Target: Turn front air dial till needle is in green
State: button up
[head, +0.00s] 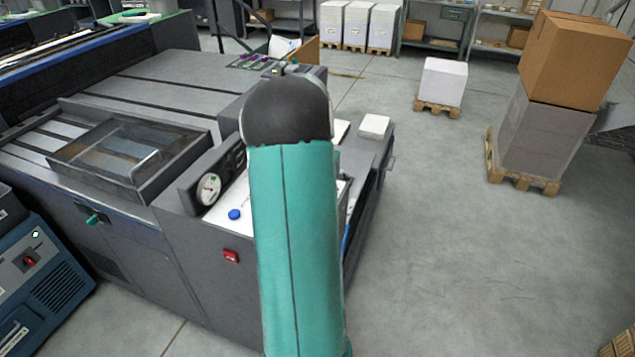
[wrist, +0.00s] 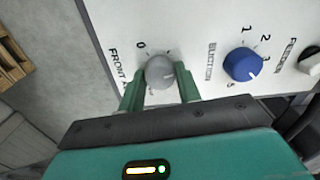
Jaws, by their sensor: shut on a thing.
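The front air dial (wrist: 160,72) is a round grey knob on a white panel in the wrist view, beside the partly covered "FRONT A" label. My gripper (wrist: 160,85) has its two green fingers on either side of the dial and is shut on it. In the head view my teal arm hides the gripper and the dial. A round gauge (head: 208,189) with a white face stands on the machine left of my arm. A green zone and a needle on it are too small to read surely.
A blue suction knob (wrist: 243,65) sits right of the grey dial, and a dark-and-white feeder knob (wrist: 311,61) lies farther right. A red switch (head: 231,256) is on the machine's front. Stacked boxes (head: 560,90) stand on a pallet at the right, with clear floor before them.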

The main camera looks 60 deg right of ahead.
jog(key=shift+m, duration=1.1)
jog(key=o, duration=1)
jog(key=shift+c, duration=0.2)
notch_tip(320, 180, up, 14)
dwell(1.8)
